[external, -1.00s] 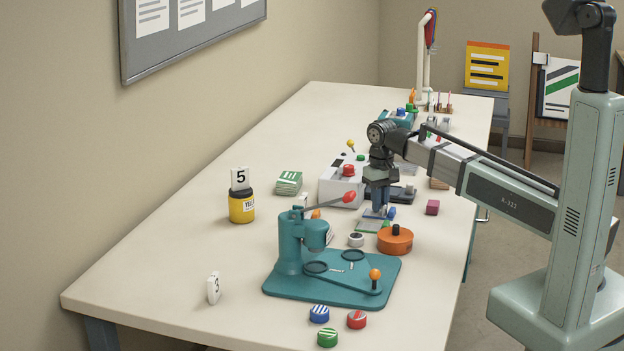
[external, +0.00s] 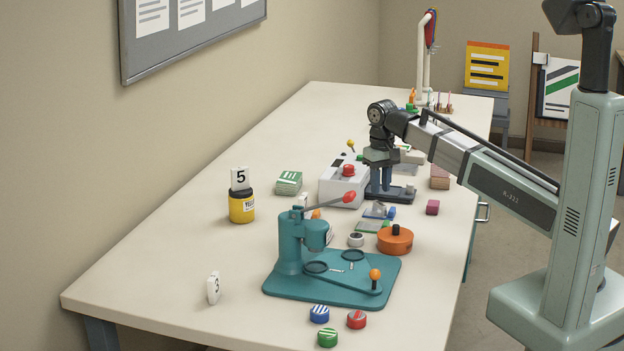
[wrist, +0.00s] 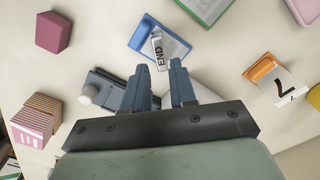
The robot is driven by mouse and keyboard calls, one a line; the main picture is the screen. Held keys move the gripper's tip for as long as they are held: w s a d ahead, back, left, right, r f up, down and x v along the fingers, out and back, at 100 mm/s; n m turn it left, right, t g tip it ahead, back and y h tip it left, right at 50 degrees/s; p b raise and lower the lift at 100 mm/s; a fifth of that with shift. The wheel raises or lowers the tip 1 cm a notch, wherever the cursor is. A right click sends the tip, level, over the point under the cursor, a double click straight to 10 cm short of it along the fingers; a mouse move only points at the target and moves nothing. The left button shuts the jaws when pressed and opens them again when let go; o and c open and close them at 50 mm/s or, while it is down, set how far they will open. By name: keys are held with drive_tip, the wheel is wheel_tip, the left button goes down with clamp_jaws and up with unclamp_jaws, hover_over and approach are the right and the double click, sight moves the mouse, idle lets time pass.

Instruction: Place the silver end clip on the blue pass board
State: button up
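The silver end clip (wrist: 158,47), marked "END", lies on the blue pass board (wrist: 178,50) in the wrist view, with one end towards the board's edge. In the external view the clip (external: 378,208) shows small and grey on the board (external: 368,213), behind the orange round tin. My gripper (wrist: 161,78) is open, with two blue-grey fingers apart and nothing between them. In the external view my gripper (external: 380,189) hangs above the table beyond the board, clear of the clip, in front of the black device.
A black device (wrist: 110,84) lies beside the fingers. A white box with a red knob (external: 344,184), an orange tin (external: 395,240), a magenta cube (external: 432,207) and a teal press (external: 330,275) stand around.

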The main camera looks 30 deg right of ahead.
sight(380, 203)
wheel_tip(380, 203, up, 7)
drive_tip(key=shift+f, duration=0.2)
idle(0.6)
